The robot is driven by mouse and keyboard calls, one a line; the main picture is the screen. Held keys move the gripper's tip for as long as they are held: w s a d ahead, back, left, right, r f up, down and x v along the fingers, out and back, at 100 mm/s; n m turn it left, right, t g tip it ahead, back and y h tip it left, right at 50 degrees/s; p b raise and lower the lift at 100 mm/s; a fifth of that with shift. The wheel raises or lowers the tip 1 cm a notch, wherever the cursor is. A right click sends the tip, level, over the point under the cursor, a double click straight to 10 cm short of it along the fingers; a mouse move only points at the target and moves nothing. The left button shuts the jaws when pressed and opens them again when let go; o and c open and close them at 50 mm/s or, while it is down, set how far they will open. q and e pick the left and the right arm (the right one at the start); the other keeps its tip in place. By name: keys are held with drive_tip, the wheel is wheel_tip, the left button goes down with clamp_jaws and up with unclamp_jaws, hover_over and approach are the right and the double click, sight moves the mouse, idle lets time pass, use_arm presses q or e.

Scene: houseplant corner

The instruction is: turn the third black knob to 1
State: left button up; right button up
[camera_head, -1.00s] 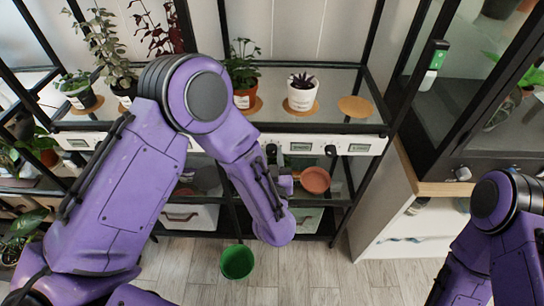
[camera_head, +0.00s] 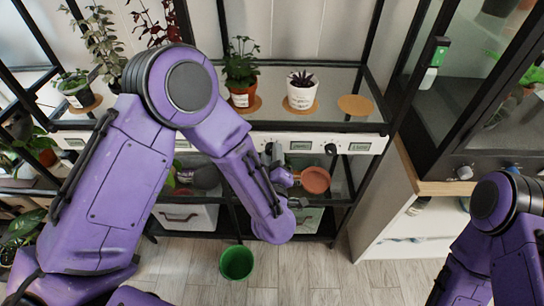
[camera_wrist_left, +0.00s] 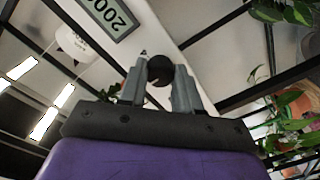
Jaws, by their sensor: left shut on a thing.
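A long white panel (camera_head: 225,139) runs along the front edge of the plant shelf, with several small displays and black knobs. My left gripper (camera_head: 274,160) reaches up to the panel and largely hides the black knob there, left of a display (camera_head: 300,146). In the left wrist view, the round black knob (camera_wrist_left: 160,70) sits between the two grey fingers of my left gripper (camera_wrist_left: 160,88), which is shut on it. The knob's pointer setting cannot be read. Another black knob (camera_head: 331,149) is free to the right. My right gripper is out of view.
A potted plant (camera_head: 241,75) and a white pot (camera_head: 302,92) stand on the shelf above the panel. A terracotta saucer (camera_head: 316,180) shows below it. A green bucket (camera_head: 237,262) stands on the floor. A white cabinet (camera_head: 400,220) is to the right.

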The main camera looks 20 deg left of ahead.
use_arm(q)
drive_tip(key=n+b, duration=0.1)
drive_tip(key=n, duration=0.3)
drive_tip(key=shift+n+b, duration=0.55)
drive_tip(key=shift+n, duration=0.95)
drive_tip(key=shift+r, duration=0.1)
drive_tip(key=o, duration=1.1)
drive_tip(key=shift+h, duration=0.3)
drive_tip(key=shift+c, duration=0.2)
drive_tip(key=b+v, duration=0.1)
drive_tip(key=v, duration=0.9)
drive_tip(key=shift+s+b, duration=0.2)
drive_tip(key=shift+b, duration=0.1)
drive_tip(key=shift+d, duration=0.15)
